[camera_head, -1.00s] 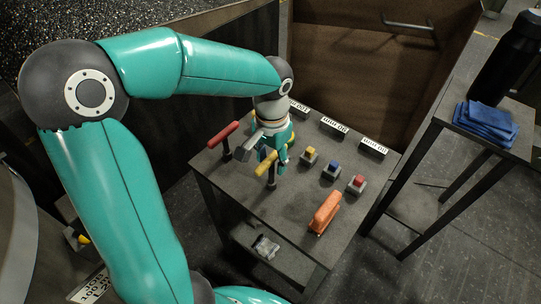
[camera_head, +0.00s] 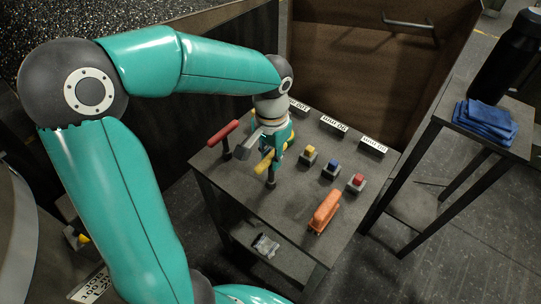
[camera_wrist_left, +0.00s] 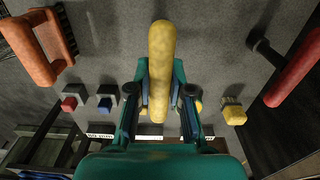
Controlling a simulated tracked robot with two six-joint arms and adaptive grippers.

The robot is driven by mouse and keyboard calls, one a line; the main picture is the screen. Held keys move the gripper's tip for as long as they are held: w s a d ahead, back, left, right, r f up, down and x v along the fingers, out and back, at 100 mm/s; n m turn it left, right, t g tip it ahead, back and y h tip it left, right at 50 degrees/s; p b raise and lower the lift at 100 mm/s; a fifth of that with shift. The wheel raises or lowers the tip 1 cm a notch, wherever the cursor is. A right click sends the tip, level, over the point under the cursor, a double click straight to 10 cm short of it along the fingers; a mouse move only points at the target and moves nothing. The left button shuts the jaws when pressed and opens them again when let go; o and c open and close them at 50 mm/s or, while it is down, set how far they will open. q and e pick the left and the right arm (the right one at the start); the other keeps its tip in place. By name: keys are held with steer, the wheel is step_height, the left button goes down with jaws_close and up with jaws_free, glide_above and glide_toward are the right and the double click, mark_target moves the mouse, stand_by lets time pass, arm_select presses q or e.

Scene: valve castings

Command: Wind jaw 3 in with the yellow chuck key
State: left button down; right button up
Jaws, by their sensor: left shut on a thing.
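The yellow chuck key (camera_head: 262,167) stands on the small dark table with its bar handle lying crosswise on a dark stem. My left gripper (camera_head: 276,157) reaches down onto it from above and is shut on the handle. In the left wrist view the yellow handle (camera_wrist_left: 162,45) runs between the two fingers of my left gripper (camera_wrist_left: 160,98), one on each side. The key's stem is mostly hidden there by the handle. I cannot make out a chuck or jaw 3 in either view. My right gripper is not in view.
A red-handled key (camera_head: 223,133) stands left of the yellow one. Blocks with yellow (camera_head: 310,151), blue (camera_head: 331,167) and red (camera_head: 358,181) tops line the right side, near white labels. An orange handle-shaped piece (camera_head: 324,211) lies at the front right. Blue cloths (camera_head: 485,122) lie on another table.

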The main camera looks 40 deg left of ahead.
arm_select(q)
steer(key=shift+r+p, duration=3.15)
steer(key=shift+r, duration=0.85)
steer(key=shift+s+f, duration=0.1)
